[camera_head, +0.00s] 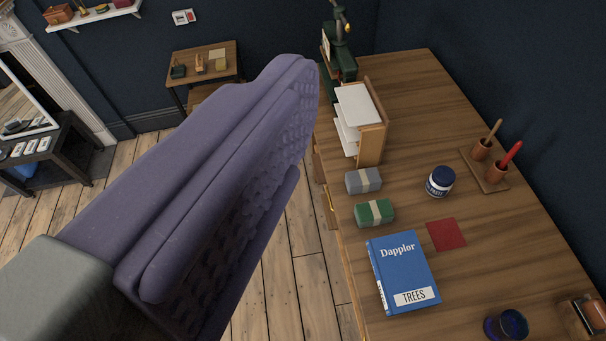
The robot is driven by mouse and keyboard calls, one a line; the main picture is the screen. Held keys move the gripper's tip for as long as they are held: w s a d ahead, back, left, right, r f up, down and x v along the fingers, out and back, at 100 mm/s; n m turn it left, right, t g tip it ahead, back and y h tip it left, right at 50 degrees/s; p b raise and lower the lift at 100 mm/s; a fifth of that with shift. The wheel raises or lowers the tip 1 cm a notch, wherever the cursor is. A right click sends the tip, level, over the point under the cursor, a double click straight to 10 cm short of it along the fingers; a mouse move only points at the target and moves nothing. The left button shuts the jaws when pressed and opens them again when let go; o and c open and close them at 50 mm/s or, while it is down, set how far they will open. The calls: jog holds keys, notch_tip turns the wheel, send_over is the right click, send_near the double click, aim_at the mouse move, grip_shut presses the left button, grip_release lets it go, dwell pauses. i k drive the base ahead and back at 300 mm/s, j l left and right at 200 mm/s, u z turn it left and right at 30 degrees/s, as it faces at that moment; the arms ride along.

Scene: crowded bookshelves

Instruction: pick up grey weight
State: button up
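A small grey block with a pale band (363,181), which looks like the grey weight, lies near the left edge of the wooden desk. A similar green block with a pale band (374,213) lies just in front of it. My gripper (303,88) is the large purple shape with a bumpy textured pad, reaching up from the lower left. It shows left of the desk, apart from the grey block. Nothing is seen held in it, but its finger gap is not clear.
The desk (490,240) holds a paper tray (367,125) behind the grey block, a dark green machine (340,60), a blue book (402,270), a red square (446,234), a blue-and-white jar (440,181) and a tool holder (484,170). Bare wood lies right of the grey block.

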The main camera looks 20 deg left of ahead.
aim_at(361, 181)
jog(key=u, duration=0.1)
jog(key=i+z, duration=0.1)
jog(key=z, duration=0.55)
jog(key=i+j+z, duration=0.2)
jog(key=j, duration=0.15)
jog(key=i+j+z, duration=0.25)
jog(key=j+z, duration=0.2)
jog(key=j, duration=0.25)
jog(key=i+j+z, duration=0.2)
jog(key=j, duration=0.2)
jog(key=i+j, duration=0.1)
jog(key=j, duration=0.9)
jog(key=i+j+z, duration=0.1)
jog(key=j, duration=0.4)
